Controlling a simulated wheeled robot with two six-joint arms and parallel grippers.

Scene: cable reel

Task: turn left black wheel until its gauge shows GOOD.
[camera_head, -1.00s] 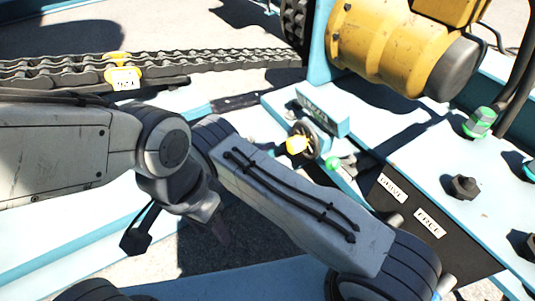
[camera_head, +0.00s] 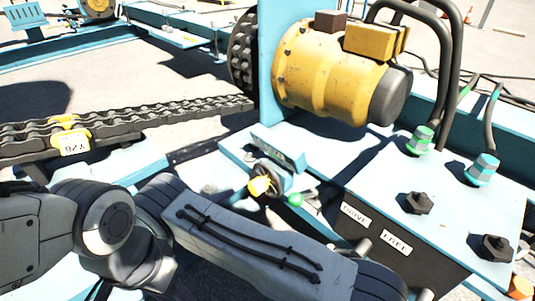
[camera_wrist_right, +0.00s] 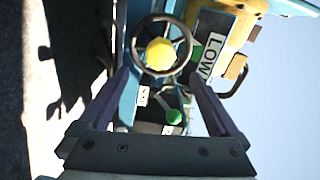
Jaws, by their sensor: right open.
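The left black wheel (camera_head: 268,178), a small dark ring with a yellow hub, stands beside a light-blue block at the middle of the head view. It also shows in the right wrist view (camera_wrist_right: 160,45). The gauge (camera_wrist_right: 213,55) beside it reads LOW, with a green patch at its edge. My right gripper (camera_wrist_right: 159,76) is open and empty in the wrist view. Its two fingers point toward the wheel, which sits in line with the gap between them; whether they touch it I cannot tell. My left gripper does not show.
A green-knobbed lever (camera_head: 295,199) is close to the wheel. A yellow motor (camera_head: 325,75) stands behind. Black knobs (camera_head: 418,203) and hose fittings (camera_head: 420,140) rise from the blue panel at right. A chain (camera_head: 120,125) runs along the left. My arm links cover the lower foreground.

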